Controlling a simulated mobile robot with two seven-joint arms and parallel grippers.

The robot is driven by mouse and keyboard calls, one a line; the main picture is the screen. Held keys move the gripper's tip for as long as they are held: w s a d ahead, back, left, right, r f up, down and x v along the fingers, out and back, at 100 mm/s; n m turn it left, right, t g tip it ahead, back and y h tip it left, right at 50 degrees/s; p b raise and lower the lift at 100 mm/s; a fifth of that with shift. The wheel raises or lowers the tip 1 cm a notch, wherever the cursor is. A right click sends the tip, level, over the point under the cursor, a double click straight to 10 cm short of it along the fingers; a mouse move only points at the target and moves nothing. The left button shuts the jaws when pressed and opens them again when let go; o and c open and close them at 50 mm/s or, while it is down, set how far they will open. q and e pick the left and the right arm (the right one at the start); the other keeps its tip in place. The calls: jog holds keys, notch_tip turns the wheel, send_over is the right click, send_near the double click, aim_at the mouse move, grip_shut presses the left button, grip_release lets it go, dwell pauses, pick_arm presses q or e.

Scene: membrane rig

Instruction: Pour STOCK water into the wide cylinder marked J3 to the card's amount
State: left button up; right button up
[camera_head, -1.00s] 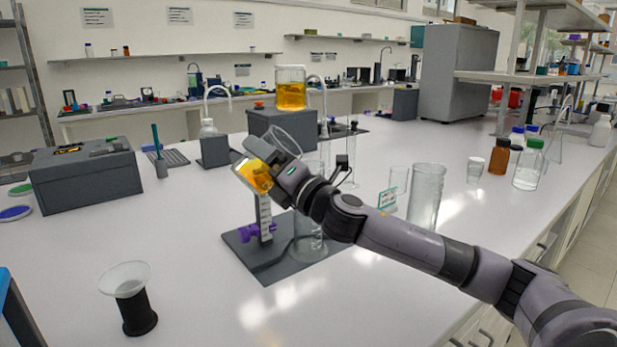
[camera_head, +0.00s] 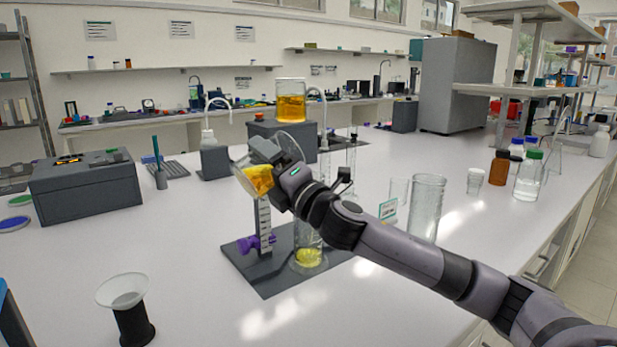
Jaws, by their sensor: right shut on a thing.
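My right gripper (camera_head: 270,158) is shut on a clear beaker of amber liquid (camera_head: 258,180), tilted above a dark stand base. A clear wide cylinder (camera_head: 308,240) stands on that base below the gripper, with a little yellow liquid (camera_head: 308,257) at its bottom. My arm hides its top, and I cannot read a mark on it. Another glass vessel of amber liquid (camera_head: 291,108) stands on a grey box farther back. A small white and green card (camera_head: 388,209) stands right of my arm; its text is too small to read. My left gripper is not in view.
A scale post with a purple clamp (camera_head: 256,243) stands on the dark base (camera_head: 275,282), close left of the cylinder. An empty tall glass cylinder (camera_head: 427,207) and small glass (camera_head: 398,190) stand to the right. A funnel on a black holder (camera_head: 132,318) is at front left.

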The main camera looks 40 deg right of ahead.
jog(key=shift+d+r+m+h, duration=0.15)
jog(key=shift+r+m+h, duration=0.3)
jog(key=shift+m, duration=0.35)
dwell(0.8)
jog(key=shift+s+d+r+m+h, duration=0.1)
jog(key=shift+d+r+m+h, duration=0.3)
jog(key=shift+m, duration=0.3)
jog(key=shift+s+d+r+m+h, duration=0.15)
jog(key=shift+d+m+h, duration=0.2)
jog(key=shift+d+m, duration=0.3)
dwell(0.8)
jog(key=shift+w+a+f+n, duration=0.2)
jog(key=shift+a+n, duration=0.1)
jog(key=shift+n, duration=0.15)
jog(key=n+y, duration=0.1)
jog(key=a+f+n, duration=0.1)
jog(key=n, duration=0.1)
jog(key=a+f+n+y+p, duration=0.1)
jog(key=n, duration=0.1)
jog(key=shift+w+y, duration=0.1)
jog(key=shift+y, duration=0.2)
jog(key=shift+f+n, duration=0.3)
jog(key=shift+n, duration=0.1)
jog(key=shift+r+n+g+y+p, duration=0.35)
jog(key=shift+n+y+p, duration=0.25)
jog(key=shift+n+p, duration=0.25)
